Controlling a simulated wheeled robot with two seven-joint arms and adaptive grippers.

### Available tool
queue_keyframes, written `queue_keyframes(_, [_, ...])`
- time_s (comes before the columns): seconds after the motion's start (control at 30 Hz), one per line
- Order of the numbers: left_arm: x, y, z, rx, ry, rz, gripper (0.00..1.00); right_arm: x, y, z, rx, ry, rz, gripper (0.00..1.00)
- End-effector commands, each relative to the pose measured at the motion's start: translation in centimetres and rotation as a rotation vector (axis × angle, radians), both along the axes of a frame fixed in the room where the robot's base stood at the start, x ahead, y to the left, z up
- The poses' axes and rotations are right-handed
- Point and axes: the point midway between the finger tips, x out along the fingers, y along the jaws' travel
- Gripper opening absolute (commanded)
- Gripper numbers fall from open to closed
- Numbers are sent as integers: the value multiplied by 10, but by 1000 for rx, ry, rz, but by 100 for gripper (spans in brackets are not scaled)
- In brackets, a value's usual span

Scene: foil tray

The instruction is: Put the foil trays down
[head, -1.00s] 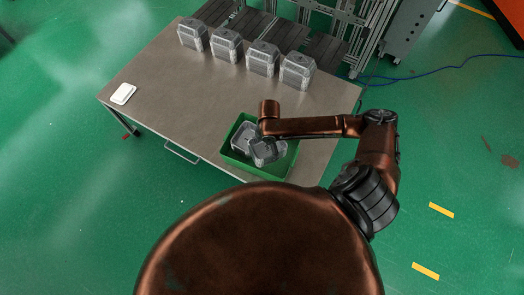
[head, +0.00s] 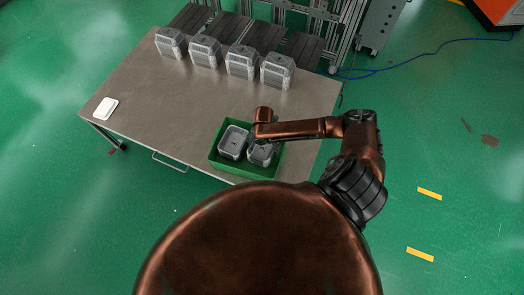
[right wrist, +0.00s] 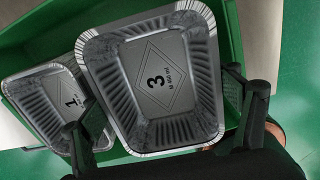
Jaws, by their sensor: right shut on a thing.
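My right gripper (head: 262,141) is over the right part of a green crate (head: 216,157) at the table's front edge. It is shut on a foil tray marked 3 (right wrist: 172,82), with one finger on each side of it. This tray also shows in the head view (head: 261,155), in the crate's right half; I cannot tell whether it rests on the bottom. A second foil tray, marked 1 (right wrist: 48,98), lies in the crate beside it, to the left, also in the head view (head: 233,142). My left gripper is not in view.
A small white object (head: 106,109) lies at the table's left end. The middle of the metal table (head: 165,100) is clear. A metal frame (head: 345,35) stands behind.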

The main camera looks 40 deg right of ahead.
Motion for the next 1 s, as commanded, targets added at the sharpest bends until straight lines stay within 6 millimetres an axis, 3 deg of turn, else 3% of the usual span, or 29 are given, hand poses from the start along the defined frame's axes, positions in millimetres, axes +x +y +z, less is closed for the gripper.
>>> queue_keyframes(0.3, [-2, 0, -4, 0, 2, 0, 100, 0, 1, -36, 0, 0, 0, 51])
queue_keyframes(0.67, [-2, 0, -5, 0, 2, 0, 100, 0, 0, -39, 0, 0, 0, 51])
queue_keyframes(0.7, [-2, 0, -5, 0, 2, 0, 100, 0, 0, -39, 0, 0, 0, 85])
queue_keyframes(0.9, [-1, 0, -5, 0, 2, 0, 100, 0, 0, -39, 0, 0, 0, 99])
queue_keyframes(1.0, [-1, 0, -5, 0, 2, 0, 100, 0, 0, -39, 0, 0, 0, 100])
